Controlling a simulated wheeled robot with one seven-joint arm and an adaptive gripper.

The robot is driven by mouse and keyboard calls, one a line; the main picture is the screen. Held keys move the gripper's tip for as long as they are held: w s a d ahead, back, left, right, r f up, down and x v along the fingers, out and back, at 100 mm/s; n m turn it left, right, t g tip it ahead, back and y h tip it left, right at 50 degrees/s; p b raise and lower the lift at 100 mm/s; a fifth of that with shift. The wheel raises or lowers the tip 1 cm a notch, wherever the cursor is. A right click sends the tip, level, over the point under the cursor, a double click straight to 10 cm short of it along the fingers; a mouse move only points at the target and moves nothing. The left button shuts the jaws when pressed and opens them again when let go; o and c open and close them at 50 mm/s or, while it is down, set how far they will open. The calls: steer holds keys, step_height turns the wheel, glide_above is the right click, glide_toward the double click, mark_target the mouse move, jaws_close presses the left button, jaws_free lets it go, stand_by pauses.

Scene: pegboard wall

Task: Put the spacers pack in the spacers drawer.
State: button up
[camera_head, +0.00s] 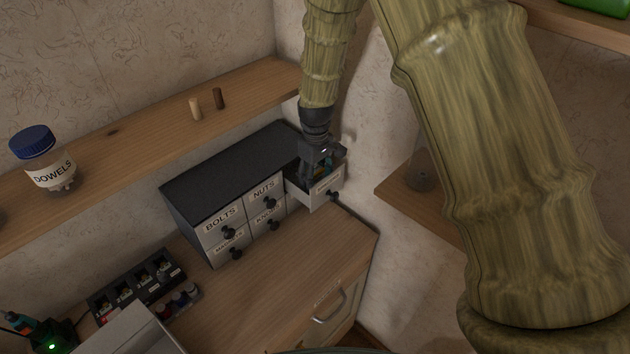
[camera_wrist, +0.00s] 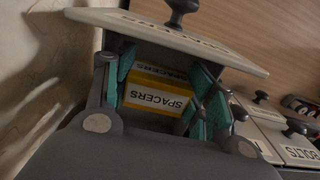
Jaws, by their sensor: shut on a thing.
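The spacers pack (camera_wrist: 158,98) is a small yellow and white box marked SPACERS. In the wrist view it sits between the teal finger pads of my gripper (camera_wrist: 165,108), which is shut on it. In the head view my gripper (camera_head: 316,170) points down into the open top-right drawer (camera_head: 325,193), and the pack is mostly hidden there. I cannot tell whether the pack touches the drawer floor.
The drawer cabinet (camera_head: 225,170) has other shut drawers, including BOLTS and NUTS. A wooden shelf (camera_head: 130,150) above holds a DOWELS jar (camera_head: 43,160) and two small pegs. A black rack (camera_head: 137,285) stands at left. The wall is close on the right.

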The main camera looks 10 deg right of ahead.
mark_target(316, 172)
steer(key=shift+f+p, duration=0.45)
steer(key=shift+f, duration=0.95)
steer(key=shift+f, duration=0.15)
steer(key=o, duration=0.7)
steer(key=shift+o, duration=0.2)
steer(key=shift+r+b, duration=2.7)
steer(key=shift+r, duration=3.45)
